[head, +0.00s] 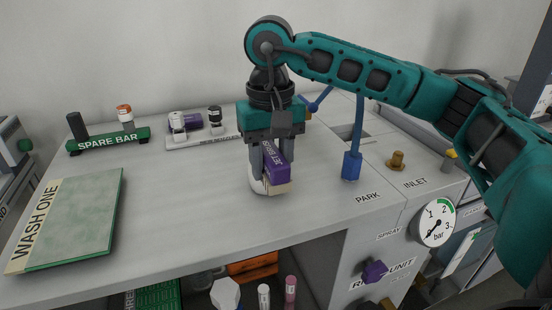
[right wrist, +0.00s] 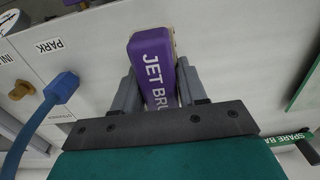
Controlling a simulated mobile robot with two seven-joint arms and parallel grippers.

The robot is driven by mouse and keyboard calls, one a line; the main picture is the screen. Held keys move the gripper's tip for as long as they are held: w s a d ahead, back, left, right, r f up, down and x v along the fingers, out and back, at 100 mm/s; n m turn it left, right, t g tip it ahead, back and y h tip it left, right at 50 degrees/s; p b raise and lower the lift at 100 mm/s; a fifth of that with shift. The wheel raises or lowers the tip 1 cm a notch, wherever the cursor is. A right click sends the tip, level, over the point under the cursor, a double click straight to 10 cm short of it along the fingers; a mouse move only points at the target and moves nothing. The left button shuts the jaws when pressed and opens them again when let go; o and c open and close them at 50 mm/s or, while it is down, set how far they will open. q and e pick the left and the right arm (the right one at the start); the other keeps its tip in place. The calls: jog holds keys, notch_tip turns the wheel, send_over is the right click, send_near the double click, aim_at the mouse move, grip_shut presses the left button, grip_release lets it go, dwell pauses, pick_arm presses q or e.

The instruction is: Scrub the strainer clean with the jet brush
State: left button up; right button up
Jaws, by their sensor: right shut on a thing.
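My right gripper (head: 278,160) is shut on the purple jet brush (head: 278,171), just above the grey worktop. The brush shows its lettering and a pale bristle edge. In the right wrist view, the jet brush (right wrist: 153,62) sits between the two grey fingers of the right gripper (right wrist: 158,85). A rounded white thing (head: 256,184) shows partly behind the fingers; I cannot tell what it is or whether the brush touches it. I cannot make out the strainer for certain. My left gripper is not in view.
A green WASH ONE board (head: 80,220) lies at left. A green SPARE BAR rack (head: 110,142) and a white rack (head: 205,138) stand behind. A blue lance (head: 352,165) and a brass fitting (head: 397,160) are at right. Worktop between is clear.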

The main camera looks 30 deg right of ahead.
jog(key=shift+b, duration=1.1)
dwell(5.0)
